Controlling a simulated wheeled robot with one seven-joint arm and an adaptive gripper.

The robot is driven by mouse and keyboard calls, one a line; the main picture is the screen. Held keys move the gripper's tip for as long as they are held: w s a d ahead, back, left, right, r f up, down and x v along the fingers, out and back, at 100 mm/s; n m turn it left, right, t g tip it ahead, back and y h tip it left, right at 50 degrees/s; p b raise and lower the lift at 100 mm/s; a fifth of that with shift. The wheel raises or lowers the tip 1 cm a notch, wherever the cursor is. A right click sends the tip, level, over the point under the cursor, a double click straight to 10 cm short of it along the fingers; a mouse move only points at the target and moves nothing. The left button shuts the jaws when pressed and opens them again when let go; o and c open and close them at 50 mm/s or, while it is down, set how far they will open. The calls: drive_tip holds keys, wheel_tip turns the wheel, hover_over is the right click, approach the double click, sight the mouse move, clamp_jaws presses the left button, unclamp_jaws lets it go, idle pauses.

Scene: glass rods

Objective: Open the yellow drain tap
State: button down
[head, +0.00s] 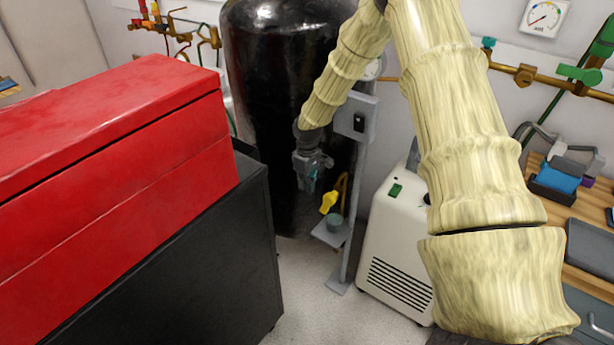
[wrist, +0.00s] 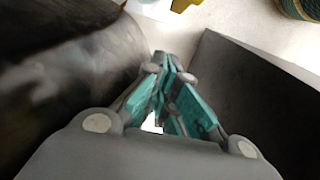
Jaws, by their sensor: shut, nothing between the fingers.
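The yellow drain tap (head: 328,201) shows in the head view, low in front of the black tank (head: 268,100), beside a grey stand. A yellow patch at the top edge of the wrist view (wrist: 181,5) may be part of it. My gripper (head: 311,186) hangs just above and left of the tap in the head view, apparently apart from it. In the wrist view my gripper's teal-padded fingers (wrist: 172,78) are together with nothing between them. The tap's far side and its outlet are hard to make out.
A grey stand (head: 352,200) with a small platform (head: 328,236) holding a teal-grey cup (head: 335,222) is close by the tap. A white machine (head: 398,245) stands to the right. A red-topped black cabinet (head: 200,270) bounds the left. Floor in front is clear.

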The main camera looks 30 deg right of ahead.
sight(326, 206)
drive_tip(key=shift+s+d+f, duration=0.35)
drive_tip(key=shift+s+f, duration=0.4)
drive_tip(key=shift+s, duration=0.15)
drive_tip(key=shift+s+d+f, duration=0.35)
drive_tip(key=shift+s+f, duration=0.4)
drive_tip(key=shift+s, duration=0.1)
drive_tip(key=shift+p, duration=0.3)
